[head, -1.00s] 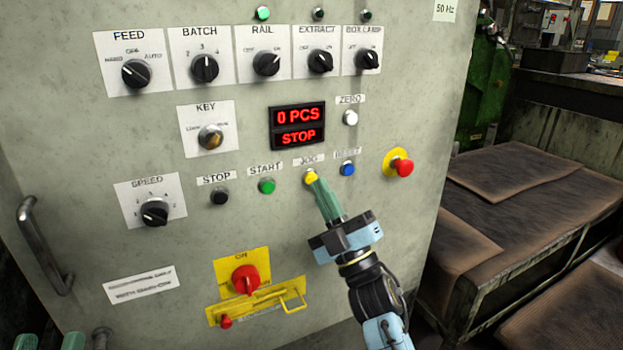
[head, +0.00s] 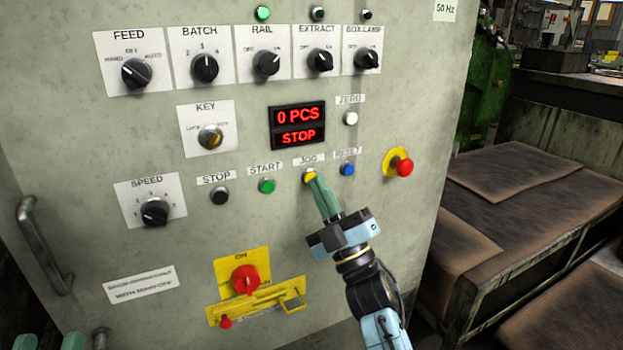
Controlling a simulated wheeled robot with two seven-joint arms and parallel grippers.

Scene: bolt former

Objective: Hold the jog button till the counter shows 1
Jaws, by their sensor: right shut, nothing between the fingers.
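The yellow jog button (head: 310,176) sits on the grey panel under the JOG label, partly covered by my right gripper's fingertips. My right gripper (head: 316,184) is shut and empty, its green fingers pointing up at the button. The tips overlap the button's lower right edge; I cannot tell whether they press it. The counter display (head: 298,126) reads "0 PCS" above "STOP" in red. My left gripper (head: 48,342) shows only as two green fingertips at the bottom left edge, spread apart with nothing seen between them.
The green start button (head: 267,186) is left of jog, the blue reset button (head: 347,169) right. A red emergency stop (head: 404,168) sticks out further right. A red main switch (head: 245,279) is below, and a door handle (head: 44,246) is at the left.

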